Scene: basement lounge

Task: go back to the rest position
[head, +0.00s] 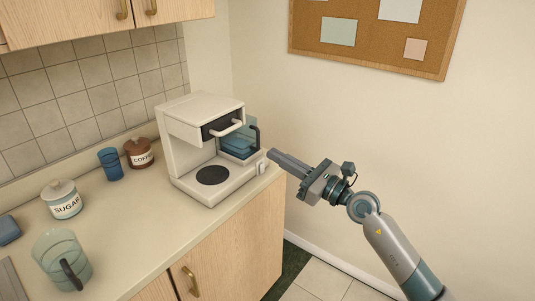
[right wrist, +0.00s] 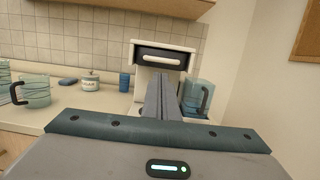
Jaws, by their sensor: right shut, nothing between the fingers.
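My right gripper (head: 272,155) comes in from the right in the head view. Its fingers are shut and empty, and they point left toward the front right corner of the cream coffee machine (head: 188,133). In the right wrist view the shut fingers (right wrist: 161,97) stand in front of the machine (right wrist: 143,78). Whether the fingertips touch the machine cannot be told. My left gripper is in neither view.
A blue-tinted jug (head: 240,140) stands at the machine's right side. A glass jug (head: 62,258), a sugar jar (head: 62,200), a coffee jar (head: 139,153) and a blue cup (head: 111,165) stand on the counter (head: 135,218). The floor (head: 325,275) at right shows free room.

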